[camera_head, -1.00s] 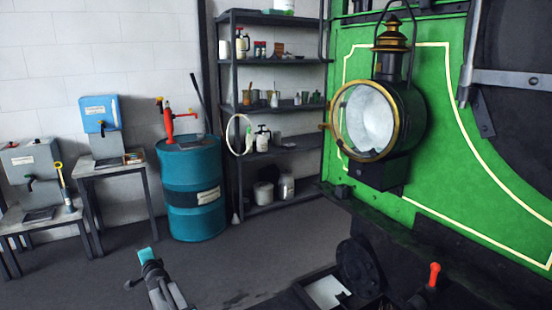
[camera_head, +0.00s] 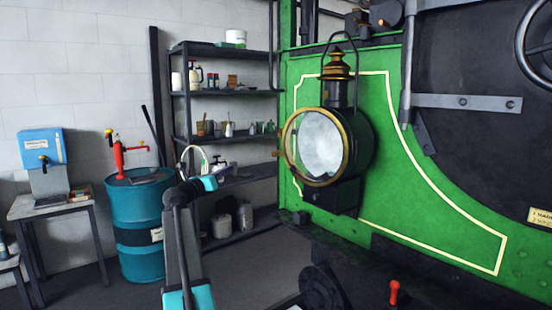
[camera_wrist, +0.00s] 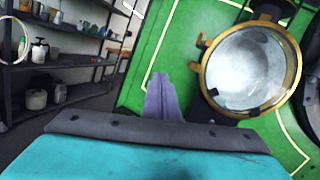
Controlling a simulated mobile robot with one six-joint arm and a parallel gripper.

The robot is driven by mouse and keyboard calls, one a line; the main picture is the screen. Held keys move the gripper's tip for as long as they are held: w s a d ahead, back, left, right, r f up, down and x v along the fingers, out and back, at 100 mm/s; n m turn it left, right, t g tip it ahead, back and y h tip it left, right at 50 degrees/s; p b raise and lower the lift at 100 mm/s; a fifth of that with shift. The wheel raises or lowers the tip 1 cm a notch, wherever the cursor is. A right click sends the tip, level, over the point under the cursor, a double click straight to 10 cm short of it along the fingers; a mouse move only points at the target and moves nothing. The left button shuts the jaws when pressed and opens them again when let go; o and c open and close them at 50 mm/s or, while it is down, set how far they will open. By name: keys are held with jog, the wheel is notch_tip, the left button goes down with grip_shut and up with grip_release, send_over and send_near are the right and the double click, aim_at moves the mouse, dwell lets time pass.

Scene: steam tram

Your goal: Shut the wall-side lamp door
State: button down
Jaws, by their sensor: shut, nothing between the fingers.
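The lamp (camera_head: 352,150) is a black, round-bodied lantern with a brass chimney, fixed to the green front of the tram. Its round glass door (camera_head: 316,147) has a brass rim and a small tab on the left edge. The door also shows in the wrist view (camera_wrist: 247,70). I cannot tell how far it stands open. My gripper (camera_head: 219,174) is raised left of the lamp and apart from it. In the wrist view the fingers (camera_wrist: 161,97) are together, empty, left of the door's rim and in front of the green panel.
A dark shelf rack (camera_head: 222,140) with cans and bottles stands behind my gripper. A teal drum (camera_head: 137,208) with a red pump is at the left, beside a small table (camera_head: 52,204). A red-knobbed lever (camera_head: 394,292) rises below the lamp. Floor shows between drum and tram.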

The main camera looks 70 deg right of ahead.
jog(key=s+d+r+m+g+y, duration=0.1)
jog(key=s+r+m+g+y, duration=0.1)
jog(key=s+m, duration=0.3)
jog(key=s+r+g, duration=0.1)
jog(key=s, duration=0.3)
jog(key=shift+s+d+r+g+y, duration=0.2)
jog(key=shift+d+r+g+y, duration=0.1)
jog(key=shift+d+r, duration=0.1)
jog(key=shift+d, duration=0.1)
jog(key=p, duration=0.4)
send_near(282, 154)
jog(key=x, duration=0.5)
jog(key=shift+r, duration=0.1)
jog(key=shift+s+d, duration=0.4)
jog(key=shift+d, duration=0.25)
